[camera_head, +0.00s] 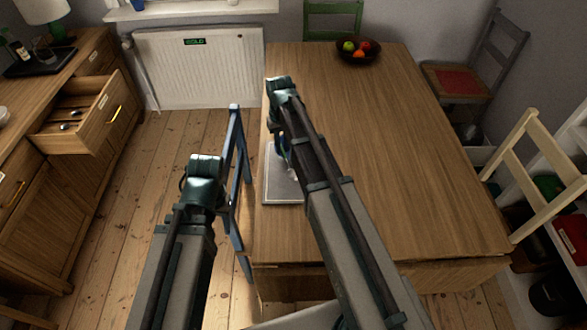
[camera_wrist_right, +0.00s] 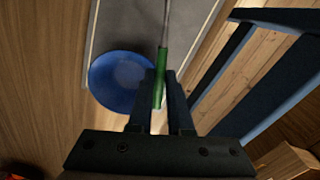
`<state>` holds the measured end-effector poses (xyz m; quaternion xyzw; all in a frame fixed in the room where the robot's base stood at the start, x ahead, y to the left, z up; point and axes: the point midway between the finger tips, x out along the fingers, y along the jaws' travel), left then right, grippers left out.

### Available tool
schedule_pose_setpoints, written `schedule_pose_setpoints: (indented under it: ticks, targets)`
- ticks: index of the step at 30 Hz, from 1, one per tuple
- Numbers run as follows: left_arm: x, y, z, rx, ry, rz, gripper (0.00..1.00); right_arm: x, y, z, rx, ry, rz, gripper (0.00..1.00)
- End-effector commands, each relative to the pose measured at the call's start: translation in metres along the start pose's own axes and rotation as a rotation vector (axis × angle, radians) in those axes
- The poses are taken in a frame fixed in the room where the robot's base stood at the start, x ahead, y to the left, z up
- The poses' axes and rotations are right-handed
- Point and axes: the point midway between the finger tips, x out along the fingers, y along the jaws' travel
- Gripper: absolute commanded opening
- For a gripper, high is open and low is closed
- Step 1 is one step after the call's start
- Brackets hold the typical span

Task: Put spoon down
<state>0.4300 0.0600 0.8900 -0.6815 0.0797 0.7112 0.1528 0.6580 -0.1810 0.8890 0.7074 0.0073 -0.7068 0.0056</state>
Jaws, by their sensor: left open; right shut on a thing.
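My right gripper (camera_wrist_right: 160,85) is shut on the green handle of a spoon (camera_wrist_right: 159,90). The spoon's thin metal shaft runs up out of the top of the right wrist view, so its bowl end is hidden. The spoon is over the edge of a grey tray (camera_wrist_right: 115,15) on the wooden table, beside a round blue dish (camera_wrist_right: 118,80).
A blue chair (camera_head: 233,160) stands close against the table's left side. A dark fruit bowl (camera_head: 358,56) is at the far end of the table (camera_head: 410,150). The middle of the table is clear. An open drawer (camera_head: 90,112) is at the left.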

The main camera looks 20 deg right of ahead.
Motion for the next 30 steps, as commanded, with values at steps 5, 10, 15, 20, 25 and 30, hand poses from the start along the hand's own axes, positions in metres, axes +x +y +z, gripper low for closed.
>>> schedule_pose_setpoints:
  ticks: [5,10,15,20,25,30]
  targets:
    - [-0.003,0.0,0.0,0.0,0.0,0.0,0.49,-0.003,-0.007,0.035,-0.437,0.0,-0.001,0.0]
    - [-0.004,0.0,0.0,0.0,0.0,0.0,0.49,-0.004,-0.013,0.059,-0.819,0.001,-0.001,0.0]
    - [-0.005,-0.001,0.0,0.0,0.0,0.0,0.49,-0.005,-0.016,0.076,-1.099,0.001,-0.001,0.0]
    - [-0.005,-0.001,0.0,0.0,0.0,0.0,0.49,-0.005,-0.018,0.084,-1.243,0.001,-0.001,0.0]
    - [-0.005,-0.001,0.0,0.0,0.0,0.0,0.49,-0.005,-0.018,0.085,-1.289,0.001,-0.001,0.0]
    - [0.001,0.0,0.0,0.0,0.0,0.0,0.49,0.001,-0.018,0.085,-1.289,0.001,-0.001,0.0]
